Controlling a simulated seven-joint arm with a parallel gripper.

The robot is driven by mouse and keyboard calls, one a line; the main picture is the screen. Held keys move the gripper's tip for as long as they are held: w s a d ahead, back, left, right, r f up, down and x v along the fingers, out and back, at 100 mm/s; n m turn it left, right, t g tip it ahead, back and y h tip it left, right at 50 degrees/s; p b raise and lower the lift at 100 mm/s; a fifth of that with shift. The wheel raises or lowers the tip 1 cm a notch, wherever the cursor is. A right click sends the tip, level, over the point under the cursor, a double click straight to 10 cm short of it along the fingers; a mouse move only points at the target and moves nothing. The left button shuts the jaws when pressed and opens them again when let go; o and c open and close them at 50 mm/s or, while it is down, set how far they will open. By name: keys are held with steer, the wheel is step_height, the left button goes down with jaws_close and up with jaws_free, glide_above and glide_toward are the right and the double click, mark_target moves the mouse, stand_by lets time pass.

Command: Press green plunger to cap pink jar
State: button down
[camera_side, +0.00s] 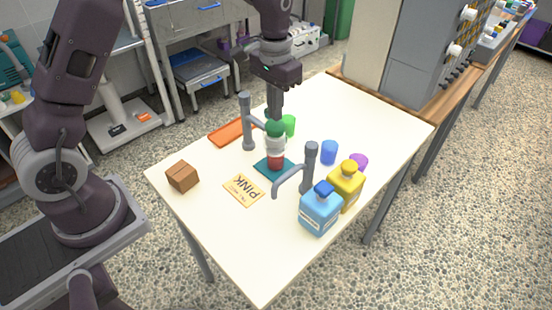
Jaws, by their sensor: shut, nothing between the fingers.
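A dark green plunger (274,128) stands upright over a white cylindrical part (276,143) near the middle of the table. Below it, a red-pink jar (276,160) stands on a teal base plate (265,169). My gripper (274,117) is shut and empty, pointing straight down at the top of the plunger. The fingertips overlap the plunger's top in this view; I cannot tell whether they touch it. A yellow card reading PINK (244,189) lies in front of the jar.
Grey posts stand left (247,122) and right (309,168) of the jar, the right one with a curved arm. Around them are an orange tray (225,134), green cup (289,126), blue cup (329,152), purple item (359,161), yellow bottle (345,188), blue bottle (320,211) and brown block (182,177).

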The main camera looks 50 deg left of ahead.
step_height(320, 180, up, 5)
steer(key=shift+r, duration=0.5)
steer(key=s+d+r+t, duration=0.2)
steer(key=s+r, duration=0.8)
steer(key=s, duration=0.1)
steer(key=s+t, duration=0.3)
steer(key=s, duration=1.4)
steer(key=shift+d+f+t, duration=0.15)
steer(key=shift+d+t, duration=0.15)
